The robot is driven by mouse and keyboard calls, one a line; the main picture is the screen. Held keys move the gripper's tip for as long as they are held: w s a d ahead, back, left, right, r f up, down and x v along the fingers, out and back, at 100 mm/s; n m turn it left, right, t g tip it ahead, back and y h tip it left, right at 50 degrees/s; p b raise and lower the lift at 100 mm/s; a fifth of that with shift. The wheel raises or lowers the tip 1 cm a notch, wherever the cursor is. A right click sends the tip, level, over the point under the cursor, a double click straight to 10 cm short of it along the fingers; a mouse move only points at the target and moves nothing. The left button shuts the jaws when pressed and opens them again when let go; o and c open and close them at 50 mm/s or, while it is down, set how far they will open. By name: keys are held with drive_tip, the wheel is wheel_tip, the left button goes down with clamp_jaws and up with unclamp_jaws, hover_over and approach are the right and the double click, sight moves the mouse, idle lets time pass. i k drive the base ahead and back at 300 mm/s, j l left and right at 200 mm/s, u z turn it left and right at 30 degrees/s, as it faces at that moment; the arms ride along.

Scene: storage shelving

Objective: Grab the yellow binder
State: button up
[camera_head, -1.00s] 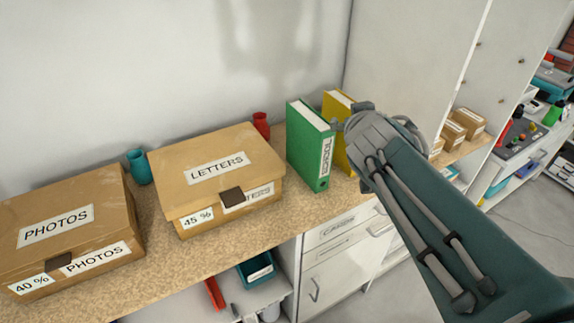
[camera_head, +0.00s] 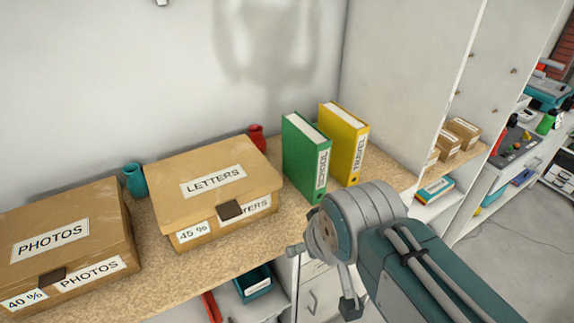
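The yellow binder (camera_head: 346,143) stands upright on the speckled counter, with a white "TRAVEL" label on its spine. It is fully in view, just right of the green binder (camera_head: 307,157). My gripper (camera_head: 322,279) is in front of and below the binders in the picture, near the counter's front edge. Its two fingers stick out apart at the lower left of my wrist, with nothing seen between them. It appears open and is clear of the yellow binder. My wrist partly hides the space between the fingers.
The counter (camera_head: 225,257) also holds a "LETTERS" box (camera_head: 205,165), a "PHOTOS" box (camera_head: 75,215), a teal vase (camera_head: 135,181) and a red vase (camera_head: 256,136). A white side panel (camera_head: 405,80) rises to the right of the binders. Counter right of the yellow binder is bare.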

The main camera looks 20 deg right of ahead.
sight(349, 134)
drive_tip(key=i+l, duration=0.1)
drive_tip(key=l, duration=0.45)
drive_tip(key=i+l, duration=0.1)
drive_tip(key=l, duration=0.4)
drive_tip(key=i+l, duration=0.1)
drive_tip(key=l, duration=0.45)
